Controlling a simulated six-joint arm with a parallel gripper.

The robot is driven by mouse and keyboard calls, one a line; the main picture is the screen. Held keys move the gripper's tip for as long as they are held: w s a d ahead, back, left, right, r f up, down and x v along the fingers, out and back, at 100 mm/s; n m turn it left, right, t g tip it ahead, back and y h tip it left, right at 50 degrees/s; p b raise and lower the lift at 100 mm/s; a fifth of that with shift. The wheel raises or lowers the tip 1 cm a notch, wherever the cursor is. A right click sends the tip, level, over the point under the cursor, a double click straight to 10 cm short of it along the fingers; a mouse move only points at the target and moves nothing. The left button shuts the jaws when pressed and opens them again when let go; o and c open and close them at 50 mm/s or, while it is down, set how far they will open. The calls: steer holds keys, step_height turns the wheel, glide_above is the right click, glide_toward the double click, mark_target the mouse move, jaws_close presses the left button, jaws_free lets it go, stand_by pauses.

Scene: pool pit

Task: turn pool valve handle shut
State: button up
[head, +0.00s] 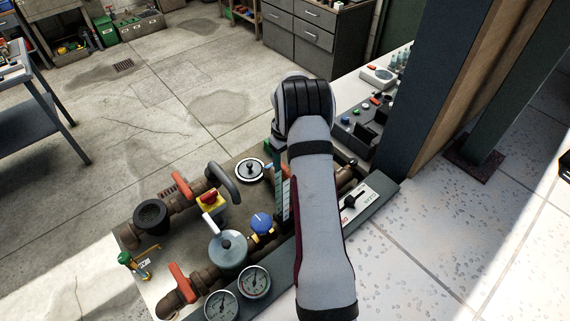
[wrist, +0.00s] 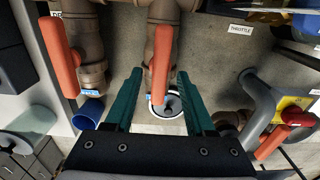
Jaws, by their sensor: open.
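Several orange valve handles sit on brown pipes; which one is the pool valve I cannot tell. In the wrist view, one orange handle (wrist: 160,52) lies lengthwise between the two green fingers of my gripper (wrist: 159,72), which is open. Whether the fingers are level with the handle or above it I cannot tell. A second orange handle (wrist: 60,57) is on the left pipe, and a third (wrist: 270,142) is at lower right. In the head view, orange handles show at the upper left (head: 183,185) and front (head: 183,282) of the panel; my arm hides most of the gripper.
A red button on a yellow box (head: 210,200), a grey curved lever (head: 223,180), a blue knob (head: 262,222) and two gauges (head: 222,305) crowd the panel. A blue post (head: 425,90) stands to the right. The concrete floor at left is mostly clear.

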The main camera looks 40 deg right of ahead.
steer(key=shift+f, duration=0.45)
jaws_close()
